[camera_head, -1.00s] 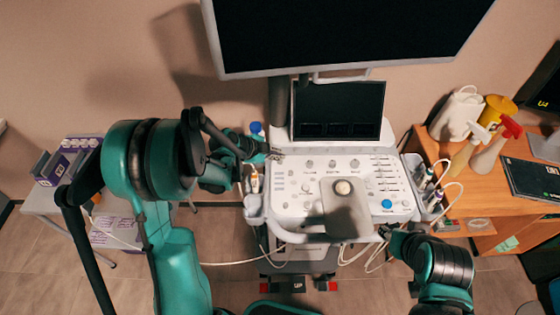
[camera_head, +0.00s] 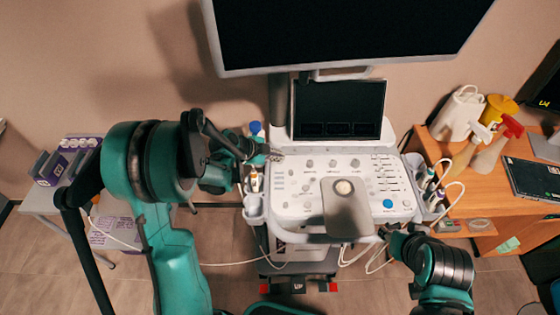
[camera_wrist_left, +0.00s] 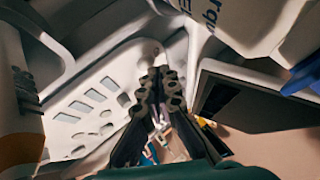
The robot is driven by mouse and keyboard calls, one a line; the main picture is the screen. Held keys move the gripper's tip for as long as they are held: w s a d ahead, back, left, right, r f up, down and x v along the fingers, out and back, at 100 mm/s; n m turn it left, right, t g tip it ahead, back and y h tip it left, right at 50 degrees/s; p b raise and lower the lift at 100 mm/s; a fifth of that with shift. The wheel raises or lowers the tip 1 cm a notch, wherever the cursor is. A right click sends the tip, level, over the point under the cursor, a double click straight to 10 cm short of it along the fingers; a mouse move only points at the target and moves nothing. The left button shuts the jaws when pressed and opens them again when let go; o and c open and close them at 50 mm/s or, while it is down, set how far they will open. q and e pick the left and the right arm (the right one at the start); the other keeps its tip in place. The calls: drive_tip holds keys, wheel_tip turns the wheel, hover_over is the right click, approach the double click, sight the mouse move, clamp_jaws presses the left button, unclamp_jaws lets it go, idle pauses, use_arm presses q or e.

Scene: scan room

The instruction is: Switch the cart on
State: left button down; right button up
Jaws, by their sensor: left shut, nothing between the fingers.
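The white ultrasound cart stands in the middle of the head view, its control panel (camera_head: 308,208) facing up with knobs, keys and a blue button (camera_head: 388,204). Its large monitor (camera_head: 340,35) and small screen (camera_head: 338,110) are dark; the small one shows faint tiles. My left gripper (camera_head: 275,155) is shut and empty at the panel's back left corner, just left of the small screen. In the left wrist view its fingers (camera_wrist_left: 161,92) are together beside the panel (camera_wrist_left: 95,105); I cannot tell whether they touch. My right gripper (camera_head: 386,232) is by the cart's front right edge, its fingers unclear.
Bottles and probes sit in holders on both cart sides. A wooden desk (camera_head: 480,205) at right holds spray bottles, a yellow container (camera_head: 496,108) and a dark folder (camera_head: 533,178). A side table (camera_head: 42,200) with boxes is at left. Cables hang below the panel.

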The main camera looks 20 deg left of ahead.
use_arm(q)
drive_tip(key=shift+f+b, duration=0.45)
idle(0.3)
drive_tip(key=shift+r, duration=0.15)
drive_tip(key=shift+r+p, duration=0.6)
drive_tip(key=shift+r, duration=0.1)
drive_tip(key=shift+r, duration=0.1)
wheel_tip(320, 180, up, 5)
drive_tip(key=p, duration=0.3)
drive_tip(key=shift+p, duration=0.3)
idle(0.6)
